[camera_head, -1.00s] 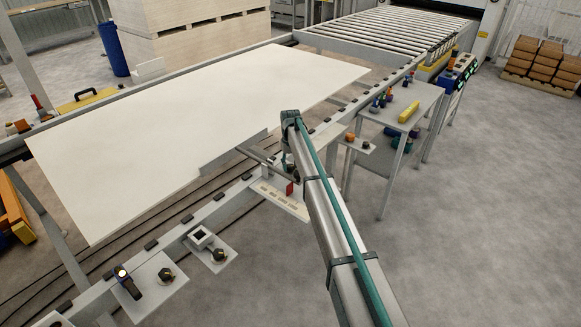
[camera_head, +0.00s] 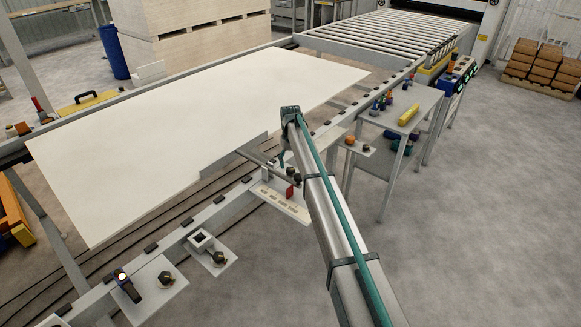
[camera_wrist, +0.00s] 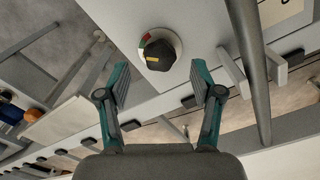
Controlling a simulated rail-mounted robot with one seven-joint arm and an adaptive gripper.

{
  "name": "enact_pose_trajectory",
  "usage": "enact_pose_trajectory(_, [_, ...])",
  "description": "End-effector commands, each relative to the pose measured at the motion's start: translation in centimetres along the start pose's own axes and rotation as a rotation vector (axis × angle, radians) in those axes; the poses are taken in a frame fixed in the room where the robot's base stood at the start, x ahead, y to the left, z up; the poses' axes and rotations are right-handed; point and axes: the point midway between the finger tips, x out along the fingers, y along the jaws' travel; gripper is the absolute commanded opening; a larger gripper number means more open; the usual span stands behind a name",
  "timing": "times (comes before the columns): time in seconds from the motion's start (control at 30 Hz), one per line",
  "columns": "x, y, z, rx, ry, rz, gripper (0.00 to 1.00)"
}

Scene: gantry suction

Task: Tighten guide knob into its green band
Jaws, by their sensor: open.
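The guide knob (camera_wrist: 158,55) is black with a yellow mark on its lower left side in the wrist view. It sits on a pale round dial (camera_wrist: 173,38) with red and green patches at its upper left rim; the knob hides part of the dial. My gripper (camera_wrist: 161,82) is open and empty. Its two teal fingers with grey pads stand apart on the left and right, short of the knob in the picture, and nothing is between them. In the head view, my arm hides most of the gripper.
A grey rod (camera_wrist: 248,65) passes close to the right finger in the wrist view. A red tab (camera_head: 290,193) stands on the bracket beside the rail. A large white panel (camera_head: 180,130) lies at left. A side table (camera_head: 420,98) holds small coloured items.

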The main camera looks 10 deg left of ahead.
Motion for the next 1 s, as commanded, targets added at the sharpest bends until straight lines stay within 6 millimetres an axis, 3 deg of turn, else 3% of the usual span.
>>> enact_pose_trajectory(0.2, [-4.5,0.0,-0.1,0.000,0.002,0.000,0.66])
enact_pose_trajectory(0.43, [-7.9,0.0,-0.1,0.000,0.001,0.000,0.66])
enact_pose_trajectory(0.67, [-9.0,0.0,0.0,0.000,0.000,0.000,0.66])
enact_pose_trajectory(1.0, [-8.7,0.0,0.0,0.000,0.001,0.000,0.66])
